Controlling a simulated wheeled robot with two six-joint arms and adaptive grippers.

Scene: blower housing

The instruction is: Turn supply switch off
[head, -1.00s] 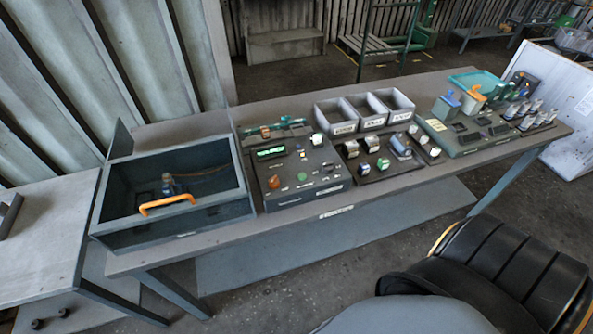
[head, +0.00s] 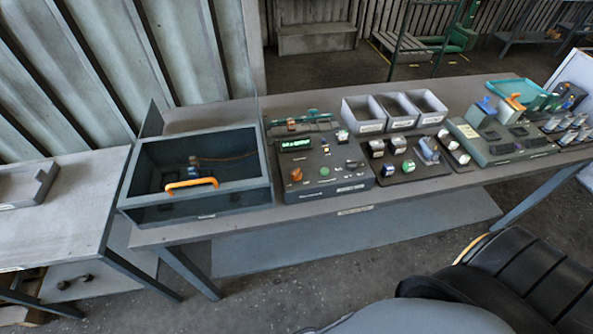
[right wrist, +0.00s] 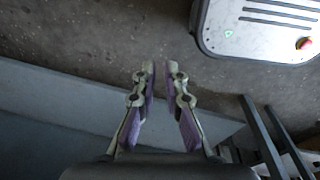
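A dark control box (head: 322,168) stands on the middle of the long bench in the head view. Its sloped face has a lit green display (head: 296,144), an orange knob (head: 296,174), a green button (head: 324,170) and several small dark and light controls on its right half. The labels are too small to read, so I cannot tell which control is the supply switch or how it is set. My right gripper (right wrist: 160,75) shows in the right wrist view, empty, with a narrow gap between its fingers, above the floor. My left gripper is not in view.
A dark open bin (head: 136,190) with an orange handle (head: 191,183) stands left of the box. Three grey trays (head: 362,126) are behind it to the right. A base with several coloured parts (head: 412,168) sits beside it. A side table (head: 60,225) is at left.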

